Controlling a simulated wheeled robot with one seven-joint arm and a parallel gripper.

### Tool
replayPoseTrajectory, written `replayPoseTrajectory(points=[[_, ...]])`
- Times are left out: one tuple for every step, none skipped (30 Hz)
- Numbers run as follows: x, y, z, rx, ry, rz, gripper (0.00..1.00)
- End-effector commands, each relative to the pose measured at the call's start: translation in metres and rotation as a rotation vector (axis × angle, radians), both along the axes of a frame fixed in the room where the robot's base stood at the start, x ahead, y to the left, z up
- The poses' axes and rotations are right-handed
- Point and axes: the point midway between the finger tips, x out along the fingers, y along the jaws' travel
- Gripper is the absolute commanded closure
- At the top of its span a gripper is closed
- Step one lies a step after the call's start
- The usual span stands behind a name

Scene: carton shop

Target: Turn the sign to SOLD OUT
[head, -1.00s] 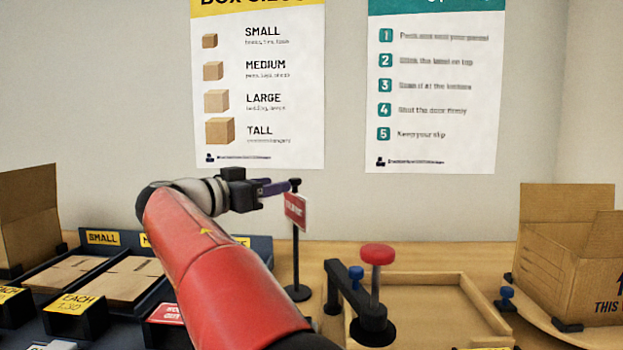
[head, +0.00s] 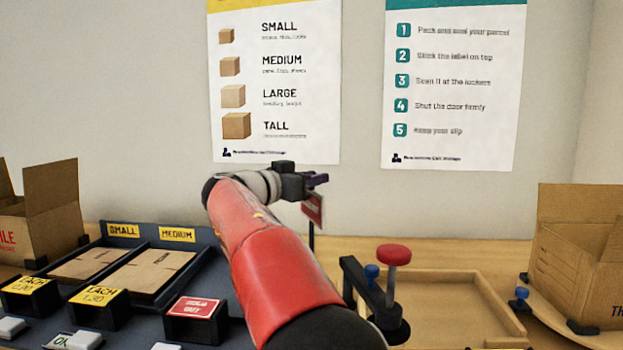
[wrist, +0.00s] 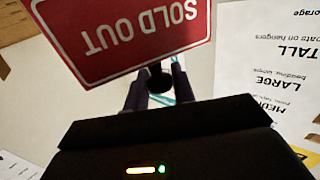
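The red sign (head: 313,208) hangs on a dark post (head: 311,242) behind the counter displays. In the wrist view the sign (wrist: 130,35) shows its SOLD OUT face, upside down in the picture, close to my fingers. My gripper (head: 318,180) is at the top of the post, just above the sign. In the wrist view my gripper's two dark fingers (wrist: 159,88) stand apart, with the post's dark round top (wrist: 159,77) between their tips. I cannot tell whether they touch it. My arm hides the lower post and base in the head view.
A dark tray (head: 215,262) of flat cartons and price stands is at left. A red-knobbed device (head: 393,256) and a wooden tray (head: 470,255) are at right. Open cartons stand at far left (head: 50,215) and far right (head: 580,245). Posters hang on the wall.

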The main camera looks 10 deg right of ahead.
Motion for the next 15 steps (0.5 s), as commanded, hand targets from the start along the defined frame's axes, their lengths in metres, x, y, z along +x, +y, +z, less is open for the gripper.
replayPoseTrajectory(points=[[0.0, 0.0001, 0.0, 0.0, 0.0, 0.001, 0.82], [0.0, 0.0001, 0.0, 0.0, 0.0, 0.001, 0.86], [0.0, 0.0002, 0.0, 0.0, 0.0, 0.001, 0.91], [0.0, 0.0002, 0.0, 0.0, 0.0, 0.001, 0.95], [0.0, 0.0002, 0.0001, 0.0, 0.0, 0.001, 0.98], [0.0, 0.0002, 0.0, 0.0, 0.0, 0.001, 0.98], [0.0, 0.0002, -0.0001, 0.0, 0.0, 0.002, 0.98], [0.0, 0.0002, -0.0003, 0.0, 0.0, 0.003, 0.98], [0.0, 0.0002, -0.0008, 0.001, -0.001, 0.006, 0.98], [0.0, 0.0002, -0.0013, 0.001, -0.001, 0.01, 0.98], [-0.0001, 0.0002, -0.0018, 0.001, -0.001, 0.015, 0.98], [-0.0003, 0.0001, -0.0026, 0.001, -0.001, 0.022, 0.98], [-0.0004, 0.0, -0.0032, 0.001, -0.001, 0.03, 0.98], [-0.0005, -0.0002, -0.0037, 0.001, -0.002, 0.04, 0.98], [-0.0008, -0.0004, -0.0044, 0.002, -0.003, 0.056, 0.98]])
